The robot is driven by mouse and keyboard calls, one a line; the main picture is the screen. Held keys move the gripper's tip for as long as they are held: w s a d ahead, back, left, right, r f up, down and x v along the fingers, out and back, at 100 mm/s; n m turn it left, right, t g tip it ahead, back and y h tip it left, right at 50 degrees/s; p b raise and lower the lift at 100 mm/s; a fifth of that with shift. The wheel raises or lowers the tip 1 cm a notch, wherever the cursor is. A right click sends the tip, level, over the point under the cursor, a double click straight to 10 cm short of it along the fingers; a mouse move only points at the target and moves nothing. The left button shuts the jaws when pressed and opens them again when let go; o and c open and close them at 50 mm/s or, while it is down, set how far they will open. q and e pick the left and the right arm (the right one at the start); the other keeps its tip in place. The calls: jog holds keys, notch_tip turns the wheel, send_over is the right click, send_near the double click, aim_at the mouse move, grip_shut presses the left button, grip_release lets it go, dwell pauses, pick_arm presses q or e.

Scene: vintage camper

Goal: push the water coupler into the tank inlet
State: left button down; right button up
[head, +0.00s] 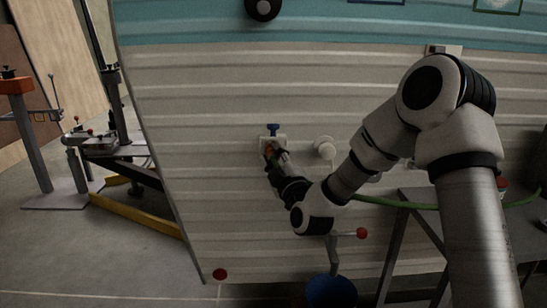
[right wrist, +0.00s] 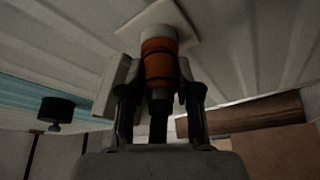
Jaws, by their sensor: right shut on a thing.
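The water coupler, an orange piece with dark bands (right wrist: 160,62), is between the fingers of my right gripper (right wrist: 158,100) in the right wrist view. The gripper is shut on it. The coupler's far end meets a pale round collar on the white inlet plate (right wrist: 172,16); how deep it sits cannot be told. In the head view the tank inlet (head: 280,139) is a small white plate on the camper wall with a blue piece (head: 273,128) at its top. My right gripper (head: 270,154) is right at it and hides most of the coupler. My left gripper is not in view.
A round white fitting (head: 325,148) is on the wall just right of the inlet. A green hose (head: 390,203) runs past a dark table (head: 425,225). A red-knobbed crank (head: 361,233) and blue bucket (head: 331,291) are below. Floor at left is partly clear.

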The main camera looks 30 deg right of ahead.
jog(key=o, duration=1.2)
jog(key=shift+c, duration=0.2)
jog(key=v, duration=1.2)
